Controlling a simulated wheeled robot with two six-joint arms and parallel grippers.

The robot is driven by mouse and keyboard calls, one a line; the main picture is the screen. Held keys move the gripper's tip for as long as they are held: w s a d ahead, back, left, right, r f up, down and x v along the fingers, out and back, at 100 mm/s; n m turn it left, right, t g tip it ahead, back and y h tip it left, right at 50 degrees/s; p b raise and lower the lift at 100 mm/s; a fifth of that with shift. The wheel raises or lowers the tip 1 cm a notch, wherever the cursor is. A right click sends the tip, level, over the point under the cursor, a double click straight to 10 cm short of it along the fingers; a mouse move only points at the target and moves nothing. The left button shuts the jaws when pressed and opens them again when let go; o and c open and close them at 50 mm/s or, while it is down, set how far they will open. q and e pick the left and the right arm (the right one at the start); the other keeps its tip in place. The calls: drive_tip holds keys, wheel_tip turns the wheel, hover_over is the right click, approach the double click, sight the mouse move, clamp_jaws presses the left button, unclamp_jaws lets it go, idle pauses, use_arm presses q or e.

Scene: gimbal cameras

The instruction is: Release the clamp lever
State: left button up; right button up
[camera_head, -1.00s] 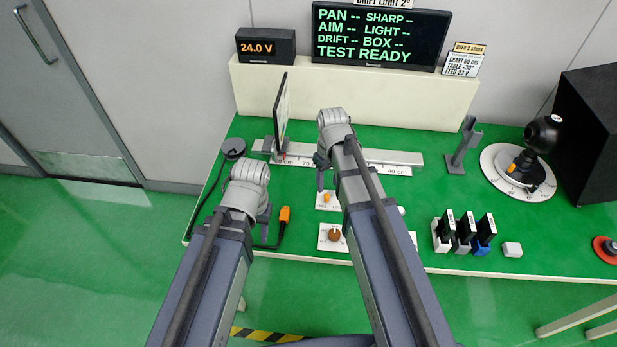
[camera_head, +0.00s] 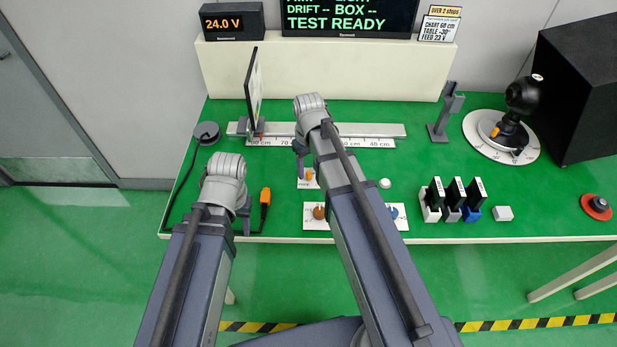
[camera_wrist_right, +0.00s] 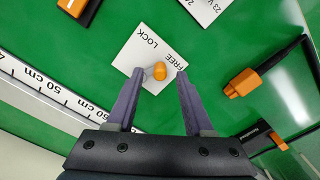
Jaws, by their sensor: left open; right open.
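The clamp lever (camera_head: 308,174) is a small orange knob on a white plate at the front middle of the bench, partly hidden by my right arm in the head view. In the right wrist view the orange knob (camera_wrist_right: 160,71) sits on the plate (camera_wrist_right: 134,57) marked LOCK and FREE; I cannot tell which mark it is set to. My right gripper (camera_wrist_right: 160,78) is open, its two fingers on either side of the knob with no clear contact. It also shows in the head view (camera_head: 300,168). My left gripper (camera_head: 243,215) is open and empty over the bench's left front, away from the lever.
A rail with a centimetre scale (camera_head: 350,143) and an upright panel (camera_head: 253,90) lies behind the lever. An orange-ended cable (camera_head: 265,197) lies near my left gripper. Knob plates (camera_head: 319,223) stand in front, with several upright dark cards (camera_head: 455,195) to the right.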

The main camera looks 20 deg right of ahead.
drive_tip(key=shift+f+b, duration=0.4)
drive_tip(key=shift+f, duration=0.4)
clamp_jaws()
